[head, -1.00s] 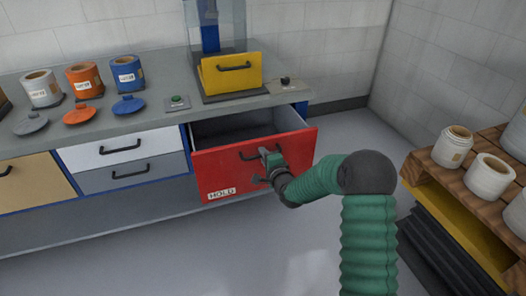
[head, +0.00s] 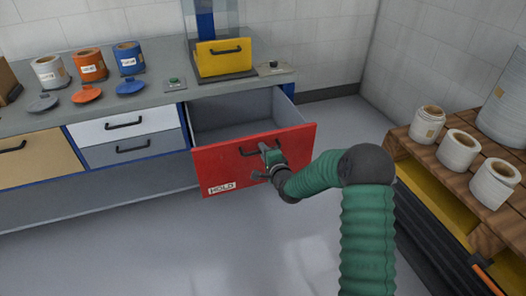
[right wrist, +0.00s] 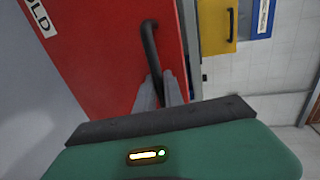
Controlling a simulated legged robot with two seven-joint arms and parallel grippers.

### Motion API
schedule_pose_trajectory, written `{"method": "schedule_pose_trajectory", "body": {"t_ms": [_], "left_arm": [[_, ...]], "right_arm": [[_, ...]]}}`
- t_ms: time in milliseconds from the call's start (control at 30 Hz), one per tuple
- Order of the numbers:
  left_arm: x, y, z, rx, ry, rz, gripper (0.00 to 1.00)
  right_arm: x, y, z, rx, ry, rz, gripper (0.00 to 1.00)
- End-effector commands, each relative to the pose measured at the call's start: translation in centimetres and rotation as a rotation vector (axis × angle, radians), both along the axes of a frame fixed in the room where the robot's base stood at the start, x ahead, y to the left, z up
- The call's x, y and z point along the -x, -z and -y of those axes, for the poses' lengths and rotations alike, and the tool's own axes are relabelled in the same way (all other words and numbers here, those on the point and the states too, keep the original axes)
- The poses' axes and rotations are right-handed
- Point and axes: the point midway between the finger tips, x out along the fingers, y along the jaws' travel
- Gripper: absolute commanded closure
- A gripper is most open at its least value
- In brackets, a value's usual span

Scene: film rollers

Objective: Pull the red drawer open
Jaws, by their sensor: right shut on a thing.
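My right gripper (head: 265,162) is at the black handle (head: 249,153) on the drawer front. In the right wrist view the two fingers (right wrist: 160,92) are shut on the lower part of the dark handle (right wrist: 149,45), against the red front (right wrist: 100,50). My left gripper is not in view.
A wooden pallet (head: 440,160) with white rolls is at the right. The floor before the drawer is clear.

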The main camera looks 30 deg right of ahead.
Motion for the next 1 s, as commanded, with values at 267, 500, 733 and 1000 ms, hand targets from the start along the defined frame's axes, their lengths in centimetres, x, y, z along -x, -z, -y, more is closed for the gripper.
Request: {"method": "schedule_pose_trajectory", "body": {"t_ms": [267,500,733,1000], "left_arm": [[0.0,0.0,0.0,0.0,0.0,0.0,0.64],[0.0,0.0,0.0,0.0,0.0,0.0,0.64],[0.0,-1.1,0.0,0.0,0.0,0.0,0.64],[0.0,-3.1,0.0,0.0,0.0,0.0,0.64]], "right_arm": [[0.1,0.1,0.2,0.0,0.004,-0.003,0.66],[0.1,0.0,0.1,0.0,0.002,-0.001,0.66],[3.0,-0.9,-0.5,0.0,0.002,-0.003,0.66],[10.6,-2.4,-2.2,-0.002,0.003,-0.006,0.66]]}}
